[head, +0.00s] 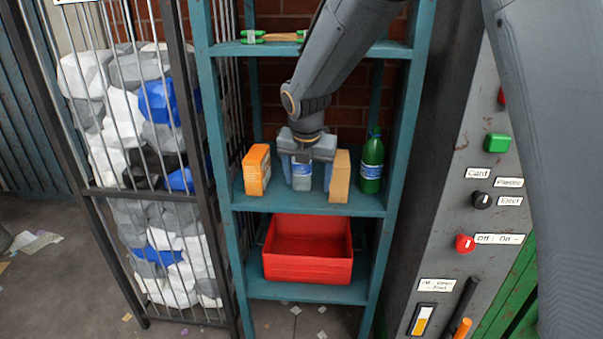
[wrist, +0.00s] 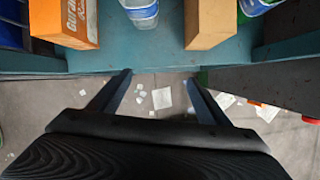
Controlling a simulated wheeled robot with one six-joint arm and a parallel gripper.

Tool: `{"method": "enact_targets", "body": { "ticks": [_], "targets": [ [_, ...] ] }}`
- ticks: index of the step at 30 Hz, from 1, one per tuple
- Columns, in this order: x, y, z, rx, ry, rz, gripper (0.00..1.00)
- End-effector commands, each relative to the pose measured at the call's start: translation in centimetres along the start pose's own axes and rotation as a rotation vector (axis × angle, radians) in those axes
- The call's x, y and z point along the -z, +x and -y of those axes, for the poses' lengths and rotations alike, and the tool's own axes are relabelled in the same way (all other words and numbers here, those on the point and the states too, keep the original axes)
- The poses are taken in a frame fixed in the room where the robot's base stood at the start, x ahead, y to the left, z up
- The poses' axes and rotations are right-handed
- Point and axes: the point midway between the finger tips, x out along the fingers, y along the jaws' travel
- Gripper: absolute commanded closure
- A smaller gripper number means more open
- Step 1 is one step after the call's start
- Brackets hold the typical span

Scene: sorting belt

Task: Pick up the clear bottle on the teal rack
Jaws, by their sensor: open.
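The clear bottle (head: 301,172) with a blue label stands on the middle shelf of the teal rack (head: 310,206), partly hidden behind my gripper in the head view. In the wrist view, the lower part of the bottle (wrist: 141,10) shows at the top edge, slightly left of centre. My gripper (wrist: 158,76) is open and empty. Its fingertips are in front of the shelf's front edge, apart from the bottle. In the head view, my gripper (head: 308,166) appears over the bottle with its fingers spread.
An orange box (head: 256,171) stands left of the bottle, a tan box (head: 339,177) right of it, and a green bottle (head: 372,163) further right. A red bin (head: 308,265) sits on the lower shelf. A caged bale (head: 150,150) and control panel (head: 480,200) flank the rack.

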Motion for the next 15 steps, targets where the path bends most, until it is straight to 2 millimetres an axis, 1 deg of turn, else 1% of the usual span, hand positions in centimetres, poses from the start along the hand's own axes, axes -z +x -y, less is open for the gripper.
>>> {"method": "enact_targets", "body": {
  "ticks": [1,3,6,8,11,15],
  "targets": [
    [-0.3,0.3,-1.1,-0.006,-0.073,0.008,0.29],
    [-0.6,0.4,-2.0,-0.011,-0.153,0.019,0.29],
    [-1.1,0.6,-2.7,-0.012,-0.212,0.025,0.29],
    [-1.7,0.8,-3.0,-0.013,-0.225,0.027,0.29],
    [-3.1,1.4,-3.3,-0.013,-0.226,0.026,0.29],
    [-5.7,2.4,-3.9,-0.012,-0.223,0.026,0.29]
  ]
}}
